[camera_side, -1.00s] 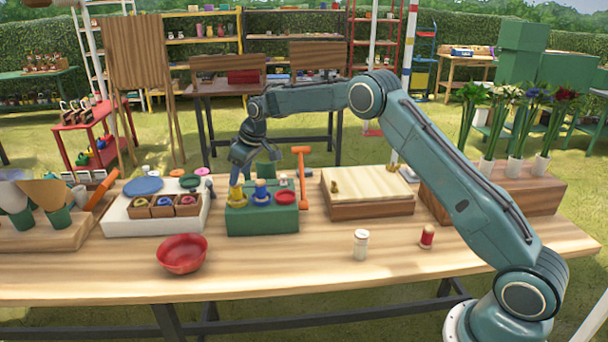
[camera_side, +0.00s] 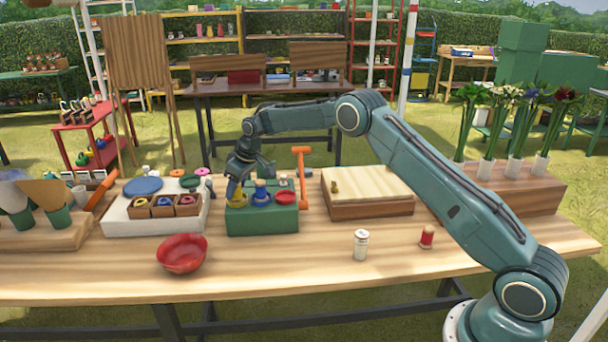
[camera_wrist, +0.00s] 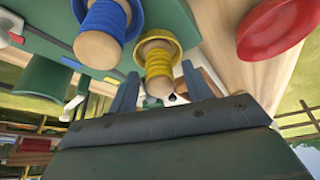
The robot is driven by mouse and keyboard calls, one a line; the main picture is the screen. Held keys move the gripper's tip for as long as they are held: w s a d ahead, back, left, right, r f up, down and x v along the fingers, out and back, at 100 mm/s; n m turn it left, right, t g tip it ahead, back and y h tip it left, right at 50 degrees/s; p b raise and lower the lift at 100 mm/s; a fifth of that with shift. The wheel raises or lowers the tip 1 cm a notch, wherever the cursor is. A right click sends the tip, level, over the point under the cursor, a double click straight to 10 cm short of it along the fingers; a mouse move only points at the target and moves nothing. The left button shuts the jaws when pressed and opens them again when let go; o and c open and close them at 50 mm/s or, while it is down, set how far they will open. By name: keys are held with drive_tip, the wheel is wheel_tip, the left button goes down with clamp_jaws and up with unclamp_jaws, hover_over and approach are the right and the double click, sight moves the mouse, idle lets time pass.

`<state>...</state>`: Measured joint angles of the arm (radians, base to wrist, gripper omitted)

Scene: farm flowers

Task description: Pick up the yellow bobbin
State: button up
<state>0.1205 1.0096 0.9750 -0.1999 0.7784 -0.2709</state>
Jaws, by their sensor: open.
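The yellow bobbin (camera_wrist: 158,61) shows in the wrist view with its pale wooden end towards me, standing in a yellow dish (camera_wrist: 178,47). In the side view the yellow dish (camera_side: 240,202) is at the left of the green block (camera_side: 262,222), and my gripper largely hides the bobbin. My gripper (camera_side: 236,190) is low over that end of the block. In the wrist view its open fingers (camera_wrist: 160,88) stand on either side of the bobbin's wooden end, and I see no clear contact. The blue bobbin (camera_side: 261,193) stands in a blue dish beside it.
A red dish (camera_side: 285,197) sits at the block's right. An orange hammer (camera_side: 302,175) stands close by, right of the block. A white tray with small boxes (camera_side: 118,220) is to the left, and a red bowl (camera_side: 182,252) is in front.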

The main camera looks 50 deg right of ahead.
drive_tip(key=c, duration=1)
drive_tip(key=shift+o, duration=0.2)
drive_tip(key=shift+r, duration=5)
